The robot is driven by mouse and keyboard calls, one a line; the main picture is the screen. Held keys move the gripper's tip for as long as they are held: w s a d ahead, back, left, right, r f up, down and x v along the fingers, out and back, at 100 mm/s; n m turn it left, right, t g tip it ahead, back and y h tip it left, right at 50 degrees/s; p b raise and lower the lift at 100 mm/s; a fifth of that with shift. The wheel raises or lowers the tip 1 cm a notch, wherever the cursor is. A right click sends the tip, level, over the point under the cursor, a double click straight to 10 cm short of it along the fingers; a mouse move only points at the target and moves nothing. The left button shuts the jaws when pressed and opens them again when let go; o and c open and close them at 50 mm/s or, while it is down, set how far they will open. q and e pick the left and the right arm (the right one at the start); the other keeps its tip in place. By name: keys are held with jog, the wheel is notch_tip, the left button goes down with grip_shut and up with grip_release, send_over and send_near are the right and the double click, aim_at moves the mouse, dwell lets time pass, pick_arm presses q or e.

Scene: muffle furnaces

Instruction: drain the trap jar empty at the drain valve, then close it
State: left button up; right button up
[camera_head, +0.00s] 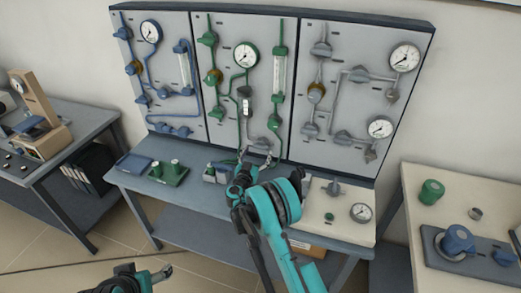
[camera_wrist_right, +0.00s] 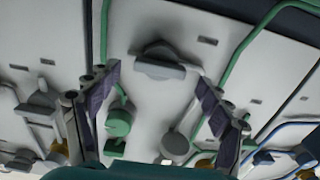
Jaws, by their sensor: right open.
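My right gripper (camera_head: 257,160) is open and empty at the foot of the middle, green-piped panel. Its spread fingers (camera_wrist_right: 157,90) also show in the right wrist view, with a grey valve handle (camera_wrist_right: 160,60) between and beyond them. This looks like the grey valve (camera_head: 259,147) low on the middle panel, probably the drain valve; I see no clear contact. A small pale and dark vessel (camera_head: 247,104) above it may be the trap jar; its liquid level is too small to read. My left gripper (camera_head: 165,272) is low at the front, its jaws unclear.
The blue-piped panel (camera_head: 157,70) is at left and the grey-piped panel (camera_head: 365,90) at right. A green tray (camera_head: 167,178) and a pale board with a gauge (camera_head: 325,212) are on the bench. A side table (camera_head: 415,225) stands at right.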

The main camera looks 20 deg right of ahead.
aim_at(260, 148)
jog(key=b+x, duration=0.1)
jog(key=x, duration=0.3)
jog(key=c, duration=1.2)
jog(key=shift+o, duration=0.2)
